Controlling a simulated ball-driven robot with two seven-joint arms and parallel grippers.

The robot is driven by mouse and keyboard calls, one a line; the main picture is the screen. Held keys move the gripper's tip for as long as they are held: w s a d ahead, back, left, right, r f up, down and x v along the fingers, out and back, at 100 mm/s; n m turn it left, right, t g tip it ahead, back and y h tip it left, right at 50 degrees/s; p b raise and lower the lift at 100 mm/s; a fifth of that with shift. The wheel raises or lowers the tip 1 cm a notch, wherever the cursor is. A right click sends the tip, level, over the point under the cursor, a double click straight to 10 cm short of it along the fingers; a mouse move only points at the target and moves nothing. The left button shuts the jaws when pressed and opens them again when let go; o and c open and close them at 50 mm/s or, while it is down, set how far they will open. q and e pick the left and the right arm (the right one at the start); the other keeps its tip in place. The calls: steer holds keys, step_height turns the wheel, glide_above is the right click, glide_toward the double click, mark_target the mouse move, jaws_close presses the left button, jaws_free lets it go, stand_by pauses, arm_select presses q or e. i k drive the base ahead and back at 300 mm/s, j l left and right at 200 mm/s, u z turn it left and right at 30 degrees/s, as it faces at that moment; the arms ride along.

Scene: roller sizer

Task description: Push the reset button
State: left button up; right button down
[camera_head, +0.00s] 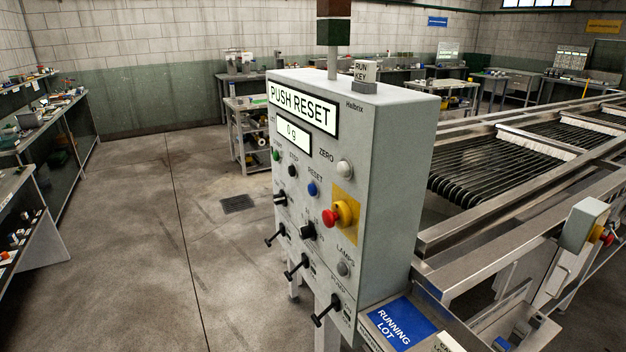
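The reset button is a small blue button (312,189) on the front face of a grey control cabinet (385,150), under the printed word RESET. The cabinet's upper display (303,108) reads PUSH RESET, and a smaller display (294,138) below it reads 0 g. Around the blue button are a green button (276,155), a black button (292,171), a white ZERO button (344,168) and a red mushroom button (341,214) on a yellow plate. Neither of my grippers is in view.
Black levers (297,267) stick out from the cabinet's lower face. A steel roller machine (510,165) stands to the right, with a blue RUNNING LOT sign (402,325) at the cabinet's foot. Open concrete floor (150,230) lies left, with shelves (50,130) at the far left.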

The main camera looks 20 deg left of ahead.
mark_target(312, 189)
steer(key=i+j, duration=0.15)
steer(key=j, duration=0.55)
steer(key=i+j+z, duration=0.1)
steer(key=j, duration=0.6)
steer(key=i+j, duration=0.15)
steer(key=j, duration=0.55)
steer(key=i+j+z, duration=0.1)
steer(key=j, duration=0.6)
